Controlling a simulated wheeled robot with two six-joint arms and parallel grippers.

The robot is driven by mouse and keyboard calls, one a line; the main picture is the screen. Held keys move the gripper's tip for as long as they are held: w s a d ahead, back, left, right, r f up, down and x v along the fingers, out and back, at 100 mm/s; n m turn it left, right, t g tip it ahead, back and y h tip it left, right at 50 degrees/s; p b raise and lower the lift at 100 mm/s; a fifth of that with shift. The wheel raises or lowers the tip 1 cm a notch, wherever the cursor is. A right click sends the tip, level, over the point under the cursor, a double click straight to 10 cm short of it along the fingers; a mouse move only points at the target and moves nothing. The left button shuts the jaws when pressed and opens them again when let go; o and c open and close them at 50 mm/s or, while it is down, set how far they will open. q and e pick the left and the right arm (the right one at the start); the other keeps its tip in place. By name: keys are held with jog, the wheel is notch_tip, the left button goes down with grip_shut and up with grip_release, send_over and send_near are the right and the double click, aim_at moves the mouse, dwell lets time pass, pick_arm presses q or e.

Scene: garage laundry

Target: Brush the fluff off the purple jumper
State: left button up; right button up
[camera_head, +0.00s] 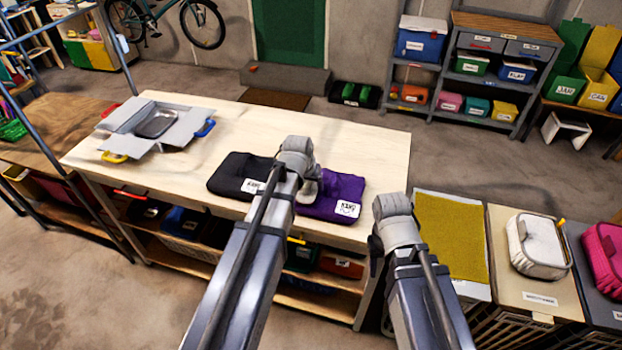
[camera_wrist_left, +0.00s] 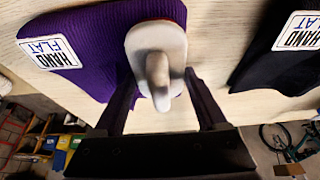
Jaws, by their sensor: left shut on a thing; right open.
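The purple jumper (camera_head: 336,193) lies folded on the wooden table and also shows in the left wrist view (camera_wrist_left: 95,45). It has a white "HAND FLAT" label. My left gripper (camera_wrist_left: 163,88) is shut on the handle of a pale brush (camera_wrist_left: 152,42) with a thin red edge. The brush is over the purple jumper and hides part of it; I cannot tell whether it touches. In the head view my left gripper (camera_head: 300,178) covers the jumper's left part. No fluff can be made out. My right gripper (camera_head: 376,262) is open, beside the table's right front corner, its fingers mostly hidden.
A black folded garment (camera_head: 238,174) lies just left of the jumper. A grey open-flapped box (camera_head: 118,140) with coloured handles stands at the table's far left. The table (camera_head: 360,145) is clear behind the garments.

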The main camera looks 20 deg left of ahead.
pick_arm(q)
jog(key=shift+s, duration=0.1)
notch_tip(320, 180, up, 6)
jog(key=p, duration=0.6)
dwell(0.4)
notch_tip(320, 180, up, 3)
jog(key=p, duration=0.3)
jog(key=shift+r, duration=0.1)
dwell(0.5)
